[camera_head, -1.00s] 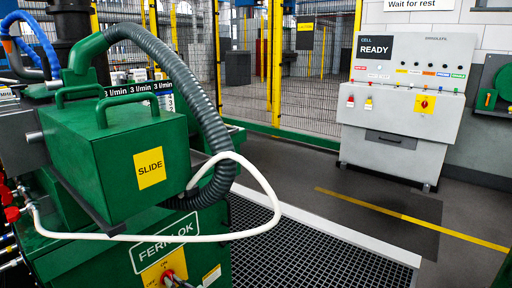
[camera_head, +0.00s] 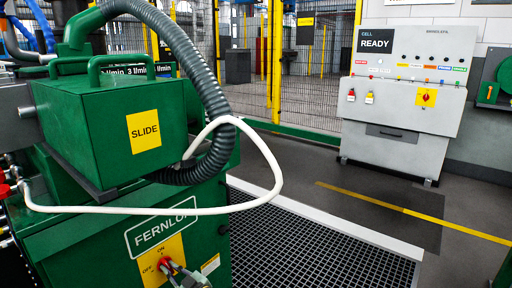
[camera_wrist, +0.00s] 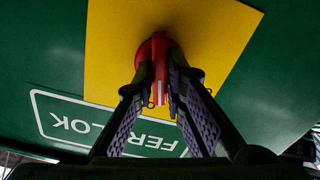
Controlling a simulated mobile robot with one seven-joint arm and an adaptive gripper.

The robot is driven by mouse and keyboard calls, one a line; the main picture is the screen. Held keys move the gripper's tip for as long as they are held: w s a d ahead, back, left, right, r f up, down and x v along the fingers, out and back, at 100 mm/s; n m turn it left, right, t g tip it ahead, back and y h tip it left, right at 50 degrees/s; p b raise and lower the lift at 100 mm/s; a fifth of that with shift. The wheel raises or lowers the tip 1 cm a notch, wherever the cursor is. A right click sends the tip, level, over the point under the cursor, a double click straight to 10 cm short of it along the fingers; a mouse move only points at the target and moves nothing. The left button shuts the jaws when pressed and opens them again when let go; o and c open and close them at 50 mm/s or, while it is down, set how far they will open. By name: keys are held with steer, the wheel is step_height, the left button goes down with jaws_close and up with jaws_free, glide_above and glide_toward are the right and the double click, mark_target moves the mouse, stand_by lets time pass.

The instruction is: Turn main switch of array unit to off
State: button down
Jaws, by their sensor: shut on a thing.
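The green unit marked FERNLOK (camera_head: 215,236) stands at the left in the head view. Its yellow plate (camera_head: 150,268) reads ON at the top and OFF at the left. A red switch knob (camera_head: 164,262) sits on this plate. My gripper (camera_head: 174,268) is at the knob, partly cut off by the lower edge. In the wrist view, the two fingers of my gripper (camera_wrist: 157,88) are shut on the red knob (camera_wrist: 156,48), one on each side. The fingers hide part of the knob, and I cannot tell its exact angle.
A green box marked SLIDE (camera_head: 110,135), a grey ribbed hose (camera_head: 200,75) and a white hose (camera_head: 272,165) are above the plate. A grey cabinet (camera_head: 400,110) with a red knob on yellow stands at the back right.

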steer(key=shift+f+n+b, duration=0.15)
steer(key=shift+n+b, duration=0.15)
steer(key=shift+b, duration=0.15)
steer(key=shift+s+r+n+b, duration=0.15)
steer(key=shift+r+n+b, duration=0.15)
steer(key=shift+r+b, duration=0.5)
steer(key=shift+d, duration=0.1)
